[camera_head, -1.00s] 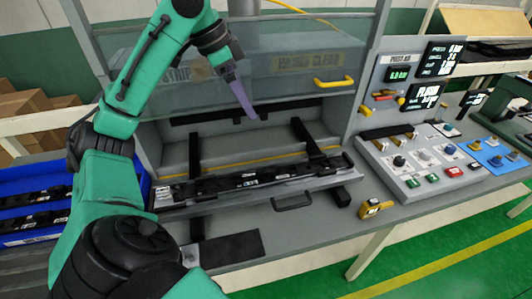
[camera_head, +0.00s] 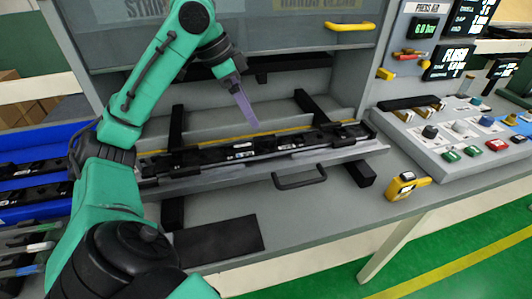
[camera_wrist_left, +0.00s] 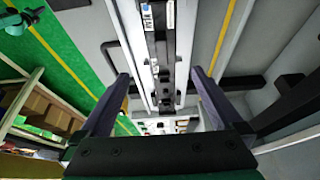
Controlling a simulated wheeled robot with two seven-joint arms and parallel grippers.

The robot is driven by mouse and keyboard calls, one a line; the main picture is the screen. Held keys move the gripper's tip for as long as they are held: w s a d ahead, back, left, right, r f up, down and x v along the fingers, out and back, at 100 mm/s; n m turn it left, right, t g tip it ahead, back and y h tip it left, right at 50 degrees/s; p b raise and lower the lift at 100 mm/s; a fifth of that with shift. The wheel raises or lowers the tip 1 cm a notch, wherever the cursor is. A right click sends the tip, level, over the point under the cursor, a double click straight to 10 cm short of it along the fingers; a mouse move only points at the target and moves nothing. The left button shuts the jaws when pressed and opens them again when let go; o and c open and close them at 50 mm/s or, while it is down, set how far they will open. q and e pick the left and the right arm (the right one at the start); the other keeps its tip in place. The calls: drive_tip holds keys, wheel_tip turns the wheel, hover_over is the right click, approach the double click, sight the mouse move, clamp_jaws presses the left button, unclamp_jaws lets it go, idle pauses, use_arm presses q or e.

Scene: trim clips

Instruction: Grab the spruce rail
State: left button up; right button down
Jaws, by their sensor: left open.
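A long dark rail (camera_head: 262,145) with small pale labels lies in the grey press fixture; I take it as the spruce rail, though its colour looks near black. In the left wrist view, the dark rail (camera_wrist_left: 160,48) runs away between the finger lines. My left gripper (camera_head: 256,122) is open and empty, its purple fingers pointing down above the rail, apart from it. The left wrist view shows the open gripper (camera_wrist_left: 160,75) with one finger on each side of the rail in the picture. My right gripper is not in view.
A blue bin (camera_head: 40,205) with more dark rails stands at the left. A black handle (camera_head: 300,178) sits at the fixture's front. A yellow device (camera_head: 402,186) lies on the bench near the control panel (camera_head: 455,140). The press's yellow handle (camera_head: 350,27) is above.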

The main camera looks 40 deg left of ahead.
sight(266, 137)
use_arm(q)
drive_tip(key=x, duration=1.1)
drive_tip(key=shift+w+a+f, duration=0.1)
drive_tip(key=shift+w+f, duration=0.15)
clamp_jaws()
drive_tip(key=shift+r, duration=0.15)
